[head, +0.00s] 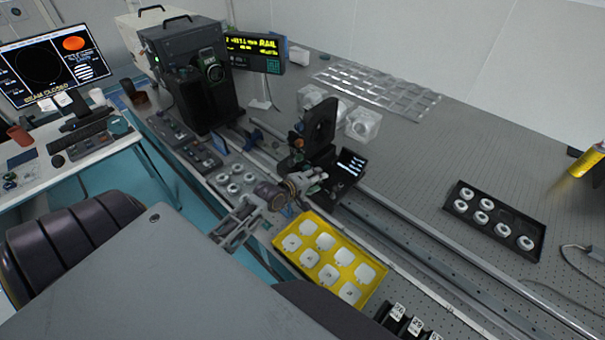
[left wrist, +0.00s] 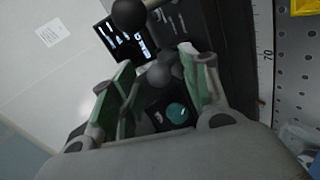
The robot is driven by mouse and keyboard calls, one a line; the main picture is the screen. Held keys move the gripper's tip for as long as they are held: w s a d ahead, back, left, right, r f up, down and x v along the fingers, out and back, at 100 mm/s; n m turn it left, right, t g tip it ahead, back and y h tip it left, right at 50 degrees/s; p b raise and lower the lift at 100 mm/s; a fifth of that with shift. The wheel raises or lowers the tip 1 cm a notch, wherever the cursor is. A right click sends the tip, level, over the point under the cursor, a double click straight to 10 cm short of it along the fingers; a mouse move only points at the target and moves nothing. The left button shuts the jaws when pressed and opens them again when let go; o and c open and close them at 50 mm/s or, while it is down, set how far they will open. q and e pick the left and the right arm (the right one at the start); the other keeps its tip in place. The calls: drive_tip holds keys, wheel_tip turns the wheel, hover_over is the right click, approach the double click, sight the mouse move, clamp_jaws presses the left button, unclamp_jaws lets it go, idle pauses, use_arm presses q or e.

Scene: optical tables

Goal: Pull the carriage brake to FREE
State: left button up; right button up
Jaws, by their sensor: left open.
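The carriage (head: 318,135) is a dark upright mount on the long rail in the head view. A black panel (head: 350,163) with white markings sits at its near right side; it also shows in the left wrist view (left wrist: 122,38), its lettering too small to read. Another dark ball (left wrist: 128,13) lies beyond. Which knob is the brake's, and its setting, I cannot tell.
A yellow tray (head: 283,247) of white pieces lies just below the gripper. A black tray (head: 484,239) with round parts is at right. The rail (head: 410,235) runs to the lower right. A black box instrument (head: 198,85) stands behind left.

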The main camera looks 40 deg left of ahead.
use_arm(q)
drive_tip(key=v, duration=1.1)
drive_tip(key=shift+s+r, duration=0.15)
drive_tip(key=shift+s, duration=0.2)
idle(0.3)
use_arm(e)
drive_tip(key=shift+s, duration=0.2)
idle(0.5)
